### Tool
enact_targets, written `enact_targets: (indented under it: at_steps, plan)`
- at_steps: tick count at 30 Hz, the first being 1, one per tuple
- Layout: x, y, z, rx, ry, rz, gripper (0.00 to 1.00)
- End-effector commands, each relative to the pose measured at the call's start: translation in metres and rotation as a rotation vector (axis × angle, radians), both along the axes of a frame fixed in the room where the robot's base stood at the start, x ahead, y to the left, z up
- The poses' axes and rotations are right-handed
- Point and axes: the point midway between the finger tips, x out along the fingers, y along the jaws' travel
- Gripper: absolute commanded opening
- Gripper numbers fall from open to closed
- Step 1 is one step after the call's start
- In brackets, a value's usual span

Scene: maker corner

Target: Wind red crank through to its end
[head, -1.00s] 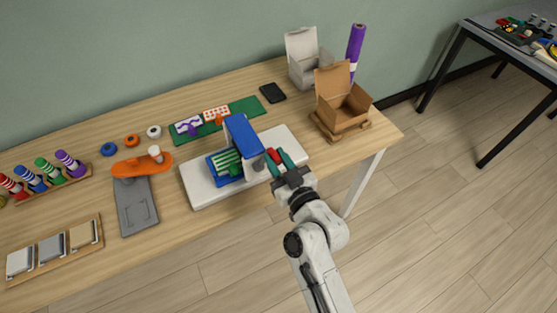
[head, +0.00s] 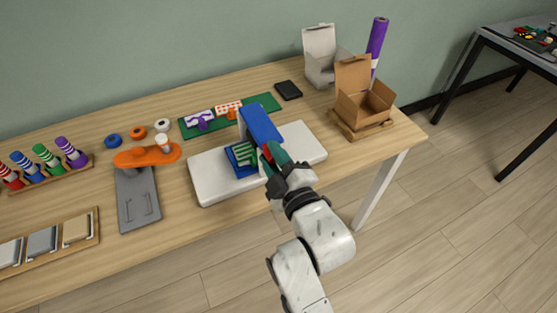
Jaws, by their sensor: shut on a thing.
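The red crank (head: 267,153) shows only as a small red patch at my gripper's fingers, on the near right side of a blue machine. The blue machine (head: 260,125) stands on a white base plate (head: 308,148), with green and white stripes low in its opening. My gripper (head: 272,156), with teal fingers, is shut on the red crank. The fingers hide most of the crank and its arm.
An orange-topped stand (head: 147,156) with a grey base is to the left. An open brown box (head: 362,103) and a white box (head: 322,68) stand at the back right. A black phone (head: 288,90) lies behind the machine. Tabletop right of the base is clear.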

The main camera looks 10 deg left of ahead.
Motion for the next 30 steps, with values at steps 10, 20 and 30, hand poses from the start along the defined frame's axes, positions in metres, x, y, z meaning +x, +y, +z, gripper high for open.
enact_targets:
  at_steps: [10, 20, 30]
  plan:
    - [-0.011, 0.015, -0.012, -0.267, -0.176, 0.002, 0.0]
    - [-0.017, 0.024, -0.023, -0.461, -0.305, 0.002, 0.0]
    - [-0.019, 0.028, -0.029, -0.55, -0.366, 0.003, 0.0]
